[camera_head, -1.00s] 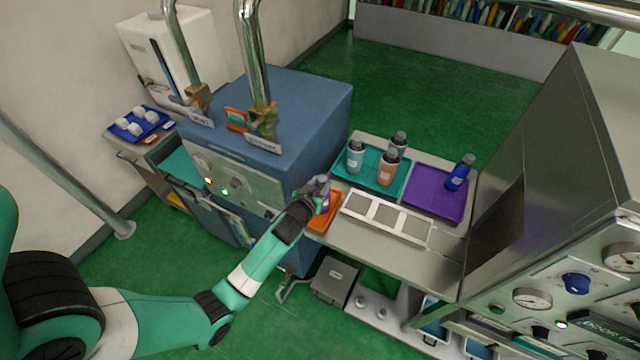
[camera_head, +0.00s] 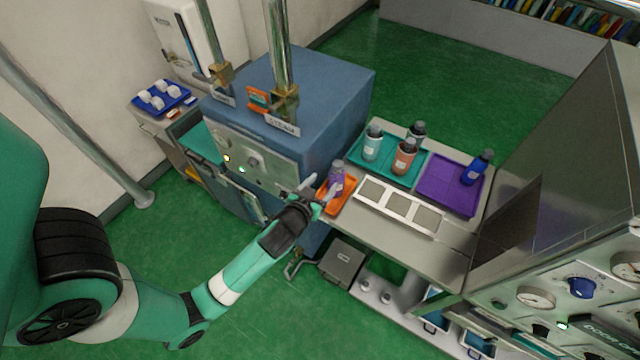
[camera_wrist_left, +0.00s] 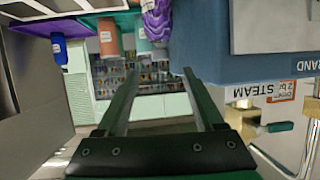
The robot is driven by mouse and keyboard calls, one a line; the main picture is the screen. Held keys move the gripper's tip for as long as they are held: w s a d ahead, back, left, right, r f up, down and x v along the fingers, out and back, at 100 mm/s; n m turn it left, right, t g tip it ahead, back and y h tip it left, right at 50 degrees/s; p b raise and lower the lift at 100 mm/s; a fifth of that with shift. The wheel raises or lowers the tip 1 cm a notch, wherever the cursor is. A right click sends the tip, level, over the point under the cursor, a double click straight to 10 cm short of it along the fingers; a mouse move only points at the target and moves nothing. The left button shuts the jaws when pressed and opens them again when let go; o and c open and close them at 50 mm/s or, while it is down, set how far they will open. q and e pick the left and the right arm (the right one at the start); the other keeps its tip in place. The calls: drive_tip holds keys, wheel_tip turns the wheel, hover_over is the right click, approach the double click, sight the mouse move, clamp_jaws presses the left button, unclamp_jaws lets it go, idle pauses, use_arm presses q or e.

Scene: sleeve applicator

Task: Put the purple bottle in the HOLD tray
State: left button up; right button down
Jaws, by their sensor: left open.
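The purple bottle (camera_head: 336,182) stands upright in the small orange tray (camera_head: 347,202), at the end of the metal bench beside the blue machine. My left gripper (camera_head: 316,190) is open, to the left of the bottle and close to it. In the left wrist view, whose picture is upside down, the ridged purple bottle (camera_wrist_left: 157,20) shows at the top edge. There it is beyond the open fingers (camera_wrist_left: 160,75), with nothing between them. I cannot read a HOLD label on any tray. My right gripper does not show.
A teal tray (camera_head: 364,165) holds bottles in light teal, salmon and grey. A purple tray (camera_head: 445,190) holds a blue bottle (camera_head: 477,168). A panel with three grey squares (camera_head: 399,206) lies in front. The blue machine (camera_head: 300,85) stands close behind my left gripper.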

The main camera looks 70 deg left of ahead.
use_arm(q)
drive_tip(key=shift+v, duration=0.8)
drive_tip(key=w+d+r+m+t+h, duration=0.1)
drive_tip(key=w+d+r+t, duration=0.3)
drive_tip(key=r, duration=0.5)
drive_tip(key=w+d+r+m+t+h, duration=0.1)
drive_tip(key=w+d+r+t, duration=0.1)
drive_tip(key=w+r, duration=0.5)
drive_tip(key=w+d+r+m+t, duration=0.1)
drive_tip(key=w+d+r+t, duration=0.2)
drive_tip(key=r, duration=0.9)
drive_tip(key=s+d+r+m+t+h, duration=0.2)
drive_tip(key=d+r+t+h, duration=0.1)
drive_tip(key=r, duration=0.6)
drive_tip(key=s+d+r+m+t+h, duration=0.2)
drive_tip(key=d+r, duration=0.4)
drive_tip(key=r, duration=0.4)
drive_tip(key=s+d+r+m+t+h, duration=0.2)
drive_tip(key=s+d+r+t+h, duration=0.2)
drive_tip(key=r, duration=0.5)
drive_tip(key=shift+d+r+m, duration=0.35)
drive_tip(key=shift+d+m, duration=0.05)
drive_tip(key=shift+d, duration=0.3)
drive_tip(key=shift+s+r, duration=0.1)
